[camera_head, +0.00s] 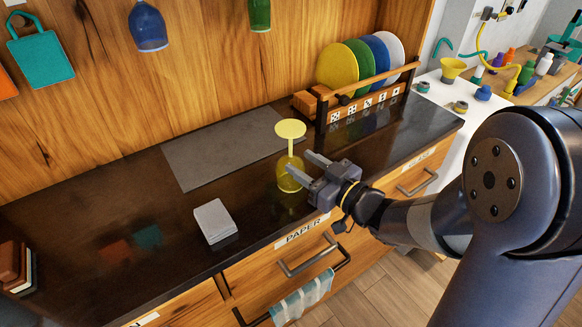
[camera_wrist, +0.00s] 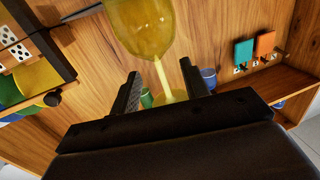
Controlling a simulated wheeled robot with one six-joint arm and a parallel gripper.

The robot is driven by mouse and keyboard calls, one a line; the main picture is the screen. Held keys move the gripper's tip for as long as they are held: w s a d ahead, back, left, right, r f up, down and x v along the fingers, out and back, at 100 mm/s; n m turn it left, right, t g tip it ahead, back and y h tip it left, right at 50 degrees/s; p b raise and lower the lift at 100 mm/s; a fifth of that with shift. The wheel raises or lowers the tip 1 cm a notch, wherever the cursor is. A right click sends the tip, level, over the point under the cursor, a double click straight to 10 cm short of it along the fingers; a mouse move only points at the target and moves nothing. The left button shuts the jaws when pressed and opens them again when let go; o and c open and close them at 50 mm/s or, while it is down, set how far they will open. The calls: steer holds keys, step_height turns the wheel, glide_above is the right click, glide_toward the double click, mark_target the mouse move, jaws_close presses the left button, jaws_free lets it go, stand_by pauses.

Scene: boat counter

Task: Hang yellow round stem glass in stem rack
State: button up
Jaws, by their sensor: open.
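The yellow stem glass (camera_head: 289,129) stands upside down on the dark counter, its round foot on top and its bowl at the bottom. My gripper (camera_head: 298,162) is open at its right side, at about the height where stem meets bowl. In the wrist view, which is turned over, the yellow bowl (camera_wrist: 143,25) is at the top. The stem shows in the gap between my open fingers (camera_wrist: 160,87), touching neither visibly. A blue glass (camera_head: 148,28) and a green glass (camera_head: 260,14) hang upside down above the counter. The stem rack itself is out of the head view.
A plate rack (camera_head: 370,82) with coloured plates stands at the back right, behind the glass. A grey mat (camera_head: 205,150) and a pale stack (camera_head: 215,220) lie on the counter. The counter's left part is mostly clear.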

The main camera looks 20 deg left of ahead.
mark_target(293, 155)
steer(key=p+x, duration=0.1)
steer(key=x, duration=0.4)
steer(key=shift+w+d, duration=0.1)
steer(key=shift+w, duration=0.05)
steer(key=shift+c, duration=0.4)
